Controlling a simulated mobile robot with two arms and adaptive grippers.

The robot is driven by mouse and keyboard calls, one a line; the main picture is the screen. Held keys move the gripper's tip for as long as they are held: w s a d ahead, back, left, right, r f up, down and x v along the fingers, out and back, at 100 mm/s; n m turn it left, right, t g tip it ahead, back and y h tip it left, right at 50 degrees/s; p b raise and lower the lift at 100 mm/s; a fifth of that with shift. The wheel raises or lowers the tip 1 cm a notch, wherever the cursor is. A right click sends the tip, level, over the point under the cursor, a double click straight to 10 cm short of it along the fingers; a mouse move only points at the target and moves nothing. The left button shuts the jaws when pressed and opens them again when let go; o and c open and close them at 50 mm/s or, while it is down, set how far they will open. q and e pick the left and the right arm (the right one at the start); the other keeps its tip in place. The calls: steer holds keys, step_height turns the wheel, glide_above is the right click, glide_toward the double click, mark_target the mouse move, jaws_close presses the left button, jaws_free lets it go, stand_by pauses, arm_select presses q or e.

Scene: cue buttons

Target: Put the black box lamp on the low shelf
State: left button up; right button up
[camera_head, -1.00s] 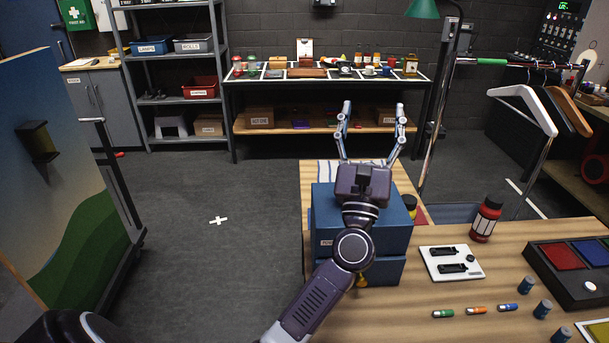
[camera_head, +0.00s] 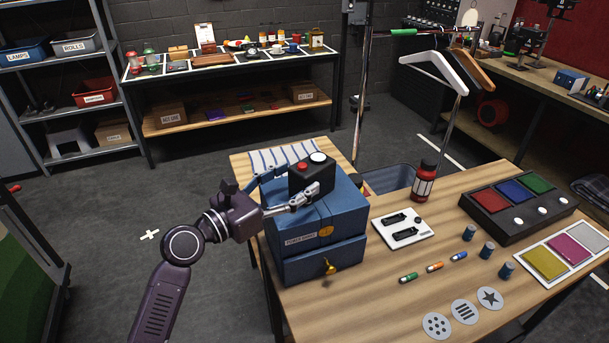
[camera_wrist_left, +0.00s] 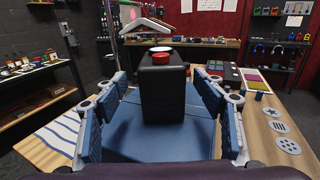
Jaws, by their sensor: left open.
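The black box lamp (camera_head: 311,176) is a small black block with a red and a white round piece on top. It stands upright on the blue power box (camera_head: 305,225) on the wooden table. My left gripper (camera_head: 298,182) is open, its fingers reaching along both sides of the lamp. In the left wrist view the lamp (camera_wrist_left: 163,95) stands between the spread fingers (camera_wrist_left: 160,110), with gaps on both sides. The low shelf (camera_head: 232,114) is a wooden board under the long back table; it bears several boxes and small things. My right gripper is not in view.
A striped cloth (camera_head: 283,156) lies behind the blue box. A red bottle (camera_head: 424,181), a white plate with black slots (camera_head: 402,229) and a colour-button panel (camera_head: 508,203) are to the right. A clothes rack (camera_head: 362,90) stands beyond. Grey floor (camera_head: 180,190) is clear left of the table.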

mark_target(312, 171)
arm_select(q)
steer(key=x, duration=0.3)
steer(key=p+x, duration=0.1)
steer(key=x, duration=0.1)
steer(key=shift+w+d+f, duration=0.15)
steer(key=shift+d+f, duration=0.2)
steer(key=shift+d, duration=0.05)
steer(key=shift+a, duration=0.1)
steer(key=c, duration=1.7)
steer(key=shift+r, duration=0.15)
jaws_close()
